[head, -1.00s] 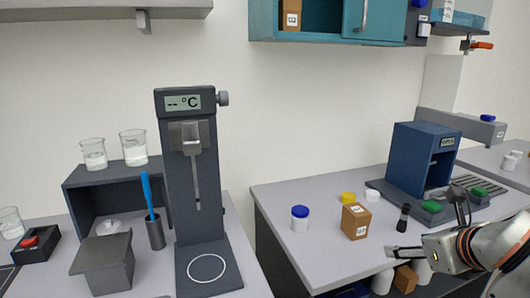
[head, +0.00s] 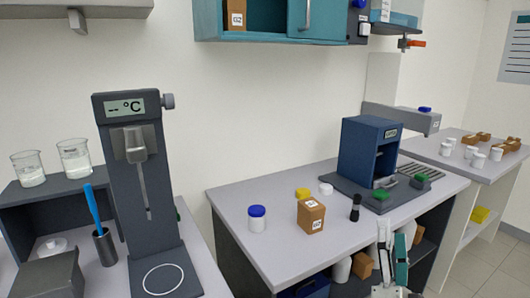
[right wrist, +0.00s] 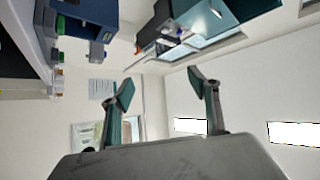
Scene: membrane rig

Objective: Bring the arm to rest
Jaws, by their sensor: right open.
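My right gripper (head: 393,245) shows at the lower right of the head view, in front of the right bench's front edge, with its fingers pointing up. It is open and empty. In the right wrist view its two fingers (right wrist: 165,92) stand wide apart with nothing between them, against the far wall and a teal cabinet. My left gripper is in neither view.
The right bench (head: 275,245) carries a blue-lidded jar (head: 257,219), a brown box (head: 311,215), a black vial (head: 355,208) and a blue machine (head: 368,155). A grey stand with a display (head: 140,185) is on the left. A teal cabinet (head: 265,22) hangs above.

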